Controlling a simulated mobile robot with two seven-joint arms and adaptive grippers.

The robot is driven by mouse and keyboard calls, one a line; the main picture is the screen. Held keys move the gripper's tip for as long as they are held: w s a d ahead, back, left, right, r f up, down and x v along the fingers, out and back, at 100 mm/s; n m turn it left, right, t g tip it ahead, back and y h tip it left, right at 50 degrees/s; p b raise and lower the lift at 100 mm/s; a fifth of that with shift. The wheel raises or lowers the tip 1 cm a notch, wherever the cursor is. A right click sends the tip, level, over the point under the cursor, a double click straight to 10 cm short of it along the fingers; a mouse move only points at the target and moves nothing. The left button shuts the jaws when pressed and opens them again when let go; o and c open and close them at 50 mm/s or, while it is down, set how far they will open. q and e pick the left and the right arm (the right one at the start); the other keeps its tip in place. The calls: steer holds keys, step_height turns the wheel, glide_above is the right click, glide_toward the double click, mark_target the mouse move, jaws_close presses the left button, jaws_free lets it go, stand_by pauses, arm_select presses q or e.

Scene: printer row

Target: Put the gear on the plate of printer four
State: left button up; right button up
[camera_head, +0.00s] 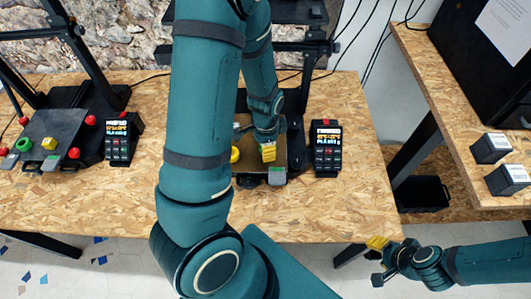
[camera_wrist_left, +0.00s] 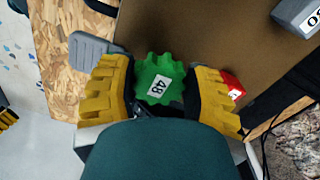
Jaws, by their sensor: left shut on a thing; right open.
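My left gripper (camera_wrist_left: 165,95) is shut on a green gear (camera_wrist_left: 160,78) with a white number label, held between its yellow fingers. In the head view the left gripper (camera_head: 268,152) is over the dark plate (camera_head: 247,168) of the middle printer; my left arm covers much of that printer. The same brownish plate (camera_wrist_left: 190,35) lies under the gear in the left wrist view. Whether the gear touches it I cannot tell. The gear is hidden in the head view. My right gripper (camera_head: 377,243) is open and empty, off the table's front right edge. No printer number is readable.
A left printer's plate (camera_head: 48,133) holds a green ring-shaped part (camera_head: 25,144) and a yellow part (camera_head: 49,143). Control boxes (camera_head: 326,147) stand beside the printers. A red part (camera_wrist_left: 232,85) is near the left gripper's finger. The wooden table's front right (camera_head: 330,215) is clear.

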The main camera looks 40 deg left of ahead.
arm_select(q)
step_height(320, 180, down, 4)
steer(key=shift+r+b, duration=0.25)
steer(key=shift+b, duration=0.1)
steer(key=shift+r, duration=0.1)
steer(key=o, duration=0.9)
steer(key=shift+f, duration=0.2)
steer(key=shift+r, duration=0.1)
